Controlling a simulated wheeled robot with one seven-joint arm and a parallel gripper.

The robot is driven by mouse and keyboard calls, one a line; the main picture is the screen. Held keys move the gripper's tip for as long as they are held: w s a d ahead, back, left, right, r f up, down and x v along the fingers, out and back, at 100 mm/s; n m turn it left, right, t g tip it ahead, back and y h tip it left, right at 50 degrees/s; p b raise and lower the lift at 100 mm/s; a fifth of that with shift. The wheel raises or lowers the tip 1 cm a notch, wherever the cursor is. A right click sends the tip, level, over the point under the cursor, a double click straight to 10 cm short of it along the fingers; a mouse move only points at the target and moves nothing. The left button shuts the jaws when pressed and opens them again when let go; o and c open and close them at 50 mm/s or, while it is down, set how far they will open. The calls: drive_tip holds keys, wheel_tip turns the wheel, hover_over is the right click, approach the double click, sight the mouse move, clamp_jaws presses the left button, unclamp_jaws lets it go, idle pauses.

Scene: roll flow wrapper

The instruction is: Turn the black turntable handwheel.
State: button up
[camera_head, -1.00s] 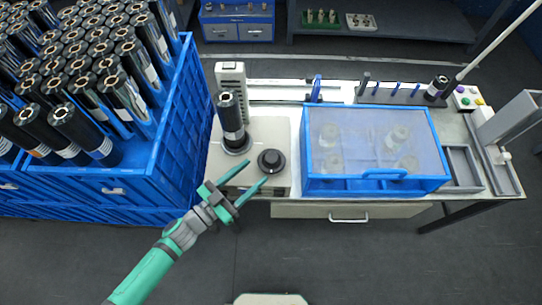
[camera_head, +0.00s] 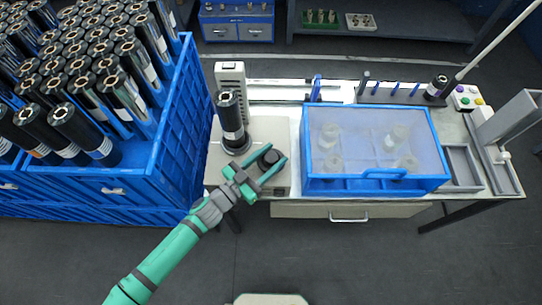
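Part of the handwheel's near side is hidden by the fingers. I cannot tell whether the fingers touch it. A black roll (camera_head: 231,118) stands upright on the turntable just behind and left of the handwheel.
A blue crate (camera_head: 176,140) full of black rolls stands close on the left. A blue-framed clear-lidded box (camera_head: 440,150) sits just right of the handwheel. A grey column (camera_head: 230,80) rises behind the roll. The floor in front is clear.

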drive_tip(key=c, duration=0.7)
drive_tip(key=shift+w+f+m+g+h, duration=0.1)
drive_tip(key=shift+w+m+g+h, duration=0.05)
drive_tip(key=shift+m+g+h, duration=1.1)
drive_tip(key=shift+a+g, duration=0.15)
drive_tip(key=shift+g, duration=0.4)
drive_tip(key=shift+m, duration=0.25)
drive_tip(key=o, duration=1.1)
drive_tip(key=shift+c, duration=0.2)
